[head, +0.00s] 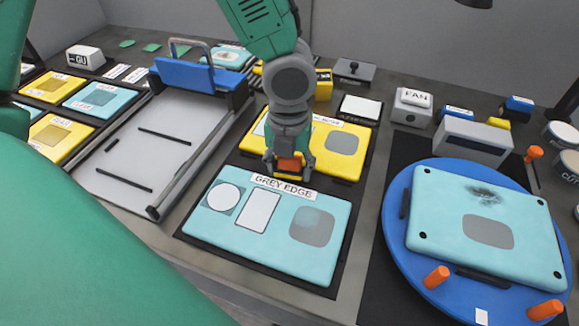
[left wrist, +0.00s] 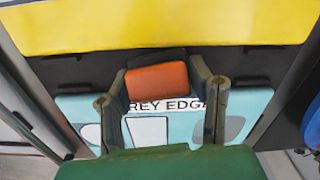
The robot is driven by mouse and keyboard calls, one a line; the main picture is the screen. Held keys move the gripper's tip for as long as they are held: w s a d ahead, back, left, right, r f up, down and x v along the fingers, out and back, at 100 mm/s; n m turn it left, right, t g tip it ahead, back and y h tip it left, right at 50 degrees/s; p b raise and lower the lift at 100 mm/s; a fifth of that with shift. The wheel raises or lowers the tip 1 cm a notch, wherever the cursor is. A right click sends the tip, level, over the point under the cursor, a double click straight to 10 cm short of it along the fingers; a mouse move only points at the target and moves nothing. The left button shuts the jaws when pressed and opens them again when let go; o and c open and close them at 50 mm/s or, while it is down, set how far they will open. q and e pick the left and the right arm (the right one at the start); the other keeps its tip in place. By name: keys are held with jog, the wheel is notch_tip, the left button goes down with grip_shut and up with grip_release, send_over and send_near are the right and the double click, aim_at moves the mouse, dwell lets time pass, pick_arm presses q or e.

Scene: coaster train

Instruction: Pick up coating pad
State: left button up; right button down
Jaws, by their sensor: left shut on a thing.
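A small block with an orange face and a black part behind it, which I take to be the coating pad (head: 289,163), sits between the fingers of my left gripper (head: 290,170). In the left wrist view the pad (left wrist: 158,82) fills the space between the two fingers of the gripper (left wrist: 162,90), which is shut on it. The gripper points down at the far edge of the teal panel (head: 272,240) labelled GREY EDGE. I cannot tell whether the pad touches the surface below. My right gripper is not in view.
A yellow panel (head: 358,136) lies just behind the teal one. A blue turntable (head: 398,240) with a teal lid (head: 455,235) and orange pegs stands at right. A grey sliding tray (head: 185,110) with a blue bar is at left.

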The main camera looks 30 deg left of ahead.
aim_at(291, 161)
pick_arm(q)
jog(key=shift+d+f, duration=0.1)
jog(key=shift+d+r, duration=0.1)
jog(key=shift+r, duration=0.15)
notch_tip(291, 161, up, 9)
jog(key=shift+f+p, duration=0.1)
jog(key=shift+p, duration=1.15)
jog(key=shift+w+r, duration=0.1)
jog(key=shift+r, duration=0.3)
